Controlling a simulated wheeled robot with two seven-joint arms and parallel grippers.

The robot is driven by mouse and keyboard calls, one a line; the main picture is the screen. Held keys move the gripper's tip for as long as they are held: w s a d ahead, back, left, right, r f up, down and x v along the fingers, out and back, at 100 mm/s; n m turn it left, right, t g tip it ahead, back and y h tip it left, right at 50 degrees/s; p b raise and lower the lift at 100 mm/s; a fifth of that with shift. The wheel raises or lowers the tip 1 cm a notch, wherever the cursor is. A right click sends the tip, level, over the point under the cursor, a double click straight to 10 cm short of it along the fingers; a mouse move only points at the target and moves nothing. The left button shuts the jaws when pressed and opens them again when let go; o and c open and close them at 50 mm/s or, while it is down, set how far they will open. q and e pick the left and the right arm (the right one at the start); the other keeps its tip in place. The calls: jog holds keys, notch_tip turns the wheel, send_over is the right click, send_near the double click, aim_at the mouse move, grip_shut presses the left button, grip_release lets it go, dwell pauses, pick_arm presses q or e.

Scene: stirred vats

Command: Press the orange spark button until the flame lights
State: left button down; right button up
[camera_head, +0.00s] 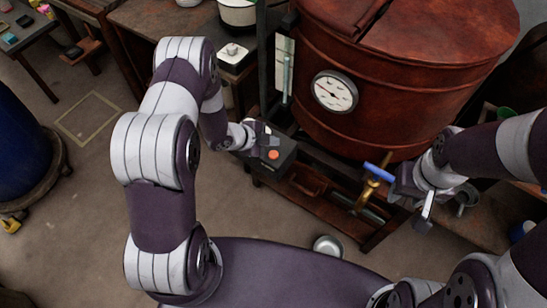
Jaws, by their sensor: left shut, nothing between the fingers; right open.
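The orange spark button (274,155) sits on the face of a dark box (273,174) below and left of the copper vat (405,45). My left gripper (272,141) is shut and empty, right by the button's upper side. I cannot tell whether it touches the button or the box. No flame shows from this angle. My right gripper (402,186) is open, near the brass tap (368,190) with the blue handle at the foot of the vat. Whether it touches the handle is unclear.
A round dial gauge (335,91) is on the vat's front. A metal bowl (328,245) is on the floor near my base. A blue barrel (15,140) stands at far left. A pot (238,12) stands at the back.

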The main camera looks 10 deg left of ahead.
aim_at(271, 156)
pick_arm(q)
jog(key=shift+f+b, duration=1.05)
jog(key=shift+f, duration=0.85)
pick_arm(e)
jog(key=shift+f, duration=1.55)
pick_arm(q)
jog(key=shift+f, duration=0.1)
pick_arm(e)
jog(key=shift+f, duration=0.1)
pick_arm(q)
jog(key=shift+f, duration=0.3)
pick_arm(e)
jog(key=shift+f, duration=0.2)
pick_arm(q)
jog(key=shift+f+b, duration=0.45)
jog(key=shift+b, duration=0.15)
pick_arm(e)
jog(key=shift+f, duration=0.3)
pick_arm(q)
jog(key=shift+r+p, duration=0.8)
jog(key=shift+r, duration=0.1)
pick_arm(e)
jog(key=shift+r, duration=0.75)
pick_arm(q)
notch_tip(271, 156, up, 5)
jog(key=p, duration=0.4)
pick_arm(e)
notch_tip(271, 156, up, 4)
jog(key=shift+r, duration=0.2)
